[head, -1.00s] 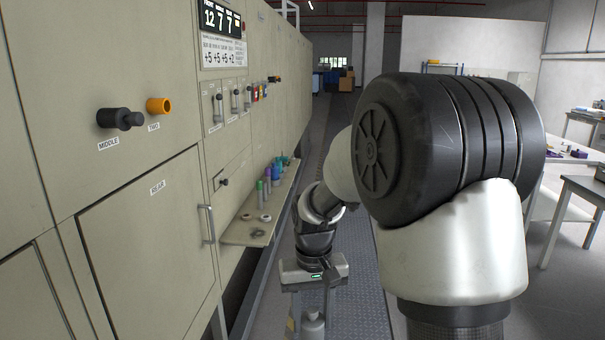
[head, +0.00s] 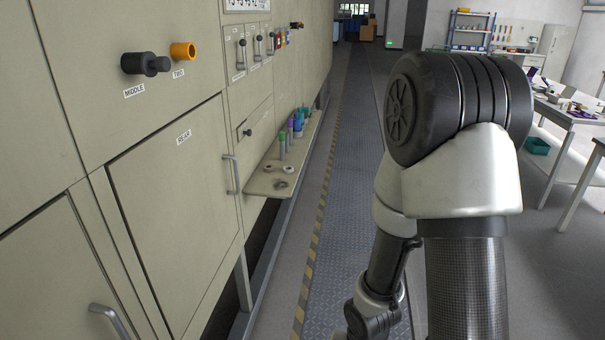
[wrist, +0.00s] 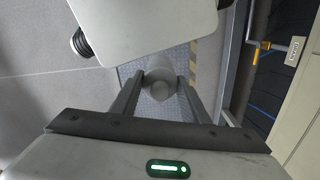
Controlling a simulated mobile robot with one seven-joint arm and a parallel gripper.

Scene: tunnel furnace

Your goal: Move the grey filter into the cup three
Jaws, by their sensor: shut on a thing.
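In the wrist view my gripper (wrist: 160,84) is shut on a grey rounded thing (wrist: 160,72), which looks like the grey filter. It sits between the two dark fingers with the floor behind it. In the head view my arm reaches down past the bottom edge, so the gripper and the filter are out of that picture. I cannot make out a cup labelled three.
A furnace shelf (head: 262,183) holds several coloured cylinders (head: 298,124) and small rings (head: 288,169). The aisle floor (head: 340,190) beside the furnace is clear. Tables (head: 570,135) stand at the right.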

